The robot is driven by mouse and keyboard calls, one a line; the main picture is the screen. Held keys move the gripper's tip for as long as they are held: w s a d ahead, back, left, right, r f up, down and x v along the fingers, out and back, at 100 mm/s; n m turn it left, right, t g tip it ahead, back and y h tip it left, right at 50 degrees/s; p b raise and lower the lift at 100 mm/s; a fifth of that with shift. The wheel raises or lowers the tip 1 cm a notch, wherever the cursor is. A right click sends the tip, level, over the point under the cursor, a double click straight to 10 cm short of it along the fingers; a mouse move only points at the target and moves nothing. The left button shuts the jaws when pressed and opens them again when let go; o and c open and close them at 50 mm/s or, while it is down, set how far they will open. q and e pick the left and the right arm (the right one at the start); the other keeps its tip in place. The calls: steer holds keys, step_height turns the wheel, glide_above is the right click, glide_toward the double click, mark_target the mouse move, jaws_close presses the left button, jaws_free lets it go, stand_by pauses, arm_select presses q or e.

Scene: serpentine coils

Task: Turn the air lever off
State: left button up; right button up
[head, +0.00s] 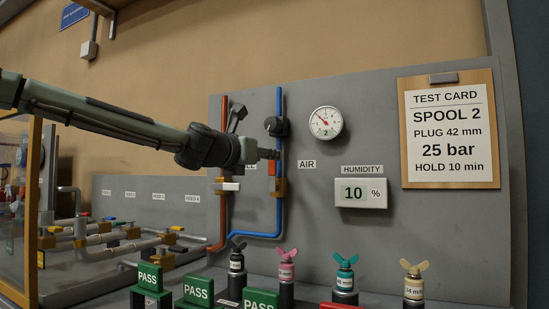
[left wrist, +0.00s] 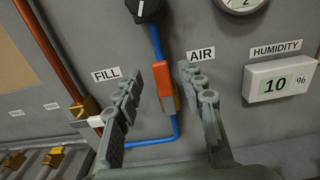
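The air lever is a red handle on a brass valve body on the blue pipe, left of the AIR label. In the left wrist view the red lever (left wrist: 162,78) stands upright along the blue pipe (left wrist: 155,43). In the head view the lever (head: 272,168) is partly hidden behind my left gripper (head: 274,154). My left gripper's fingers (left wrist: 160,73) are open in the left wrist view, one on each side of the lever, with gaps on both sides. I cannot tell how deep the fingers reach. My right gripper is not in view.
A white fill lever (head: 229,186) lies crosswise on the copper pipe (head: 224,110), close to the left. A black knob (head: 275,126) and a gauge (head: 326,122) sit above. Winged plugs (head: 345,278) and green PASS blocks (head: 198,290) stand below. A humidity display (head: 361,194) is right.

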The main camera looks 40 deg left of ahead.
arm_select(q)
steer(key=x, duration=0.4)
steer(key=shift+w+a, duration=0.1)
steer(key=shift+w, duration=0.35)
jaws_close()
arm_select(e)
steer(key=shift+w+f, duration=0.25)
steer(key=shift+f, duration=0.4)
